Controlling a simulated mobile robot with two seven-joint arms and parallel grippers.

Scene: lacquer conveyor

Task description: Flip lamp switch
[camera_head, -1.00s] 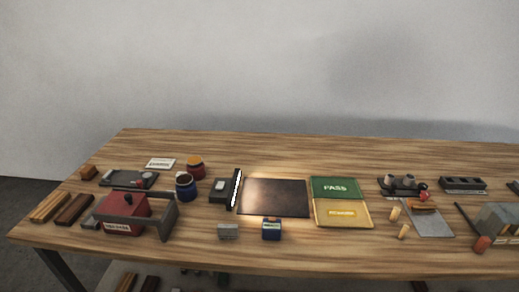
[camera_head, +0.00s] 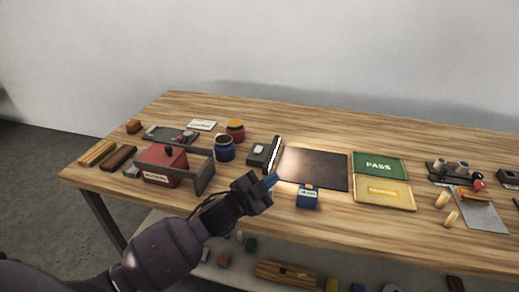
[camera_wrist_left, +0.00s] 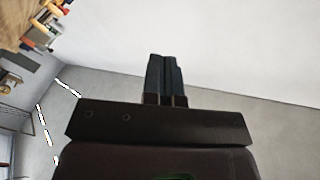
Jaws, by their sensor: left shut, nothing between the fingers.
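The lamp (camera_head: 275,154) is an upright bar glowing white, beside a dark base (camera_head: 257,155) at the middle of the table. It lights the dark mat to its right. I cannot make out a switch on it for certain. My left gripper (camera_head: 271,181) is shut and empty, in front of the lamp and just left of a small blue box (camera_head: 307,198). Its two dark fingers lie together in the left wrist view (camera_wrist_left: 166,75). A small grey box seen earlier in front of the lamp is hidden behind this gripper. My right gripper is not in view.
The dark mat (camera_head: 318,170) is bare. Right of it lie a green PASS tray (camera_head: 380,165) and a yellow tray (camera_head: 405,197). A blue pot (camera_head: 224,149), a red pot (camera_head: 235,130) and a red box (camera_head: 163,163) under a grey frame stand left of the lamp.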

